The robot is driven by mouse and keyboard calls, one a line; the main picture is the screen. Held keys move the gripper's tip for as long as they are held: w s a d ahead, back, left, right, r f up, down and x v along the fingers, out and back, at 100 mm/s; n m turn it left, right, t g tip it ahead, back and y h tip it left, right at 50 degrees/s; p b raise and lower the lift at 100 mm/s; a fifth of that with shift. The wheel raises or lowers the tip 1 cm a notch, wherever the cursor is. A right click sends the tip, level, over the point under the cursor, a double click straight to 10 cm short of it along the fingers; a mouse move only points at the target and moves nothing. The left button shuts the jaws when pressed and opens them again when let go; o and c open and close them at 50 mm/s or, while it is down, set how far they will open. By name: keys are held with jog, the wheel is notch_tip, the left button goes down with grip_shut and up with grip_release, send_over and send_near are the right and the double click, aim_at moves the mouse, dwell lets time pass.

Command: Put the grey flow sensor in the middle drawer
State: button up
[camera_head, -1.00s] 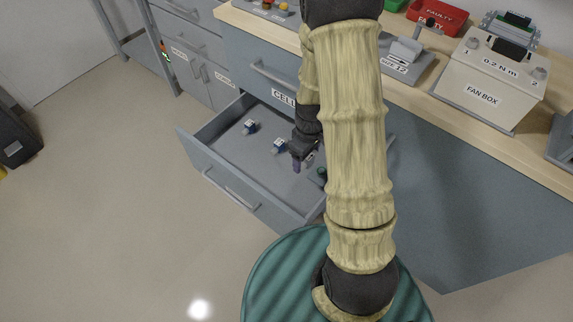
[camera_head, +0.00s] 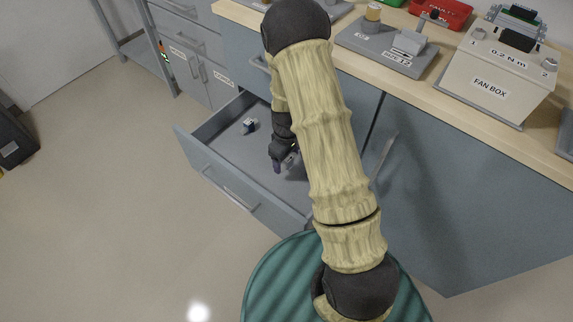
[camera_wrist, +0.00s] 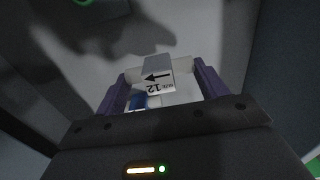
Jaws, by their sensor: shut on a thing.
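My gripper (camera_head: 279,162) points down inside the open drawer (camera_head: 240,172) under the bench. In the wrist view its purple fingers (camera_wrist: 162,90) are shut on the grey flow sensor (camera_wrist: 157,66), a pale grey block with a black arrow and a label reading 12. A blue part (camera_wrist: 138,102) shows beside the left finger; I cannot tell whether it belongs to the held sensor. My arm hides the drawer's right part.
The drawer's front panel (camera_head: 232,189) with its handle sticks out over the floor. On the bench stand a fan box (camera_head: 497,75), a grey fixture plate (camera_head: 390,48) and a red bin (camera_head: 440,12).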

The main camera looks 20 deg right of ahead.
aim_at(286, 165)
jog(key=shift+f+b, duration=0.55)
jog(key=shift+f, duration=1.2)
jog(key=shift+f, duration=0.2)
jog(key=o, duration=1)
jog(key=shift+c, duration=0.2)
jog(key=shift+r, duration=0.1)
notch_tip(286, 165, up, 12)
jog(key=p, duration=0.3)
jog(key=shift+r+p, duration=0.1)
jog(key=shift+p, duration=0.25)
